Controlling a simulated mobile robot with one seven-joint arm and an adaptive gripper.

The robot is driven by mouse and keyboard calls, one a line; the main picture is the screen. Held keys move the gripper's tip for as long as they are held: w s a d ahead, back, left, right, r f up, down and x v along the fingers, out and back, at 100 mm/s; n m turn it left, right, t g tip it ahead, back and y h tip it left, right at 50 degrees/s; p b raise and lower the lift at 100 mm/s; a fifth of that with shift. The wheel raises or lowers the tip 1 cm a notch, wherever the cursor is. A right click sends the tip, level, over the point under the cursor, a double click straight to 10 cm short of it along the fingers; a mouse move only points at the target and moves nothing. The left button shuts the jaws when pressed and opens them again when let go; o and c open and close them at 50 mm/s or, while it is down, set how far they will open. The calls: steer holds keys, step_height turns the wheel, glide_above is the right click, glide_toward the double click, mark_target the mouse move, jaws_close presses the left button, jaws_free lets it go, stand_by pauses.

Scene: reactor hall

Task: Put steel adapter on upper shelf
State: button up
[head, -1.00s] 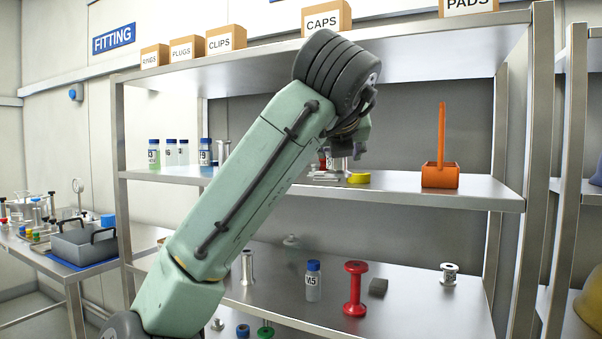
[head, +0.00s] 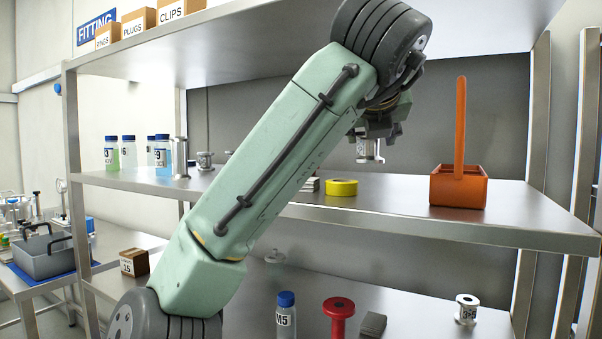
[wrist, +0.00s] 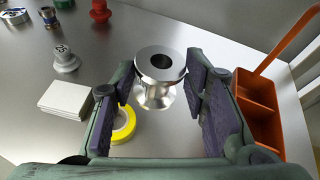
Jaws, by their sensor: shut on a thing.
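The steel adapter (head: 370,149) is a shiny flanged spool with a round hole in its top. My gripper (head: 376,132) is shut on it and holds it upright above the shelf board (head: 400,205) that bears the orange caddy. In the wrist view the adapter (wrist: 158,84) is between the two finger pads of my gripper (wrist: 161,92), with its upper flange in plain sight. Its lower end seems clear of the board. My arm hides part of the shelf on the left in the head view.
The orange caddy (head: 459,188) stands right of the gripper. Yellow tape (head: 342,187) and a white stack (wrist: 66,98) lie close on the left. Bottles (head: 128,153) and metal fittings stand farther left. A higher board (head: 480,35) is overhead. Bare board lies between tape and caddy.

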steer(key=shift+w+d+r, duration=0.1)
steer(key=shift+w+d, duration=0.1)
steer(key=shift+w, duration=0.15)
steer(key=w+d+p, duration=0.1)
steer(key=w+d, duration=0.1)
steer(key=w, duration=0.2)
steer(key=w+d+f+p, duration=0.1)
steer(key=w+d+p, duration=0.1)
steer(key=w+d, duration=0.1)
steer(key=w+d+p, duration=0.2)
steer(key=w+d, duration=0.1)
steer(key=w, duration=0.1)
steer(key=shift+w+d+f, duration=0.1)
steer(key=shift+w+f, duration=0.05)
steer(key=shift+w, duration=0.2)
steer(key=f, duration=0.1)
steer(key=f+p, duration=0.1)
steer(key=f, duration=0.1)
steer(key=shift+w+d+f, duration=0.15)
steer(key=shift+w+d, duration=0.05)
steer(key=shift+w, duration=0.15)
steer(key=shift+s+f, duration=0.1)
steer(key=shift+f, duration=0.15)
steer(key=shift+f, duration=0.15)
steer(key=o, duration=1.3)
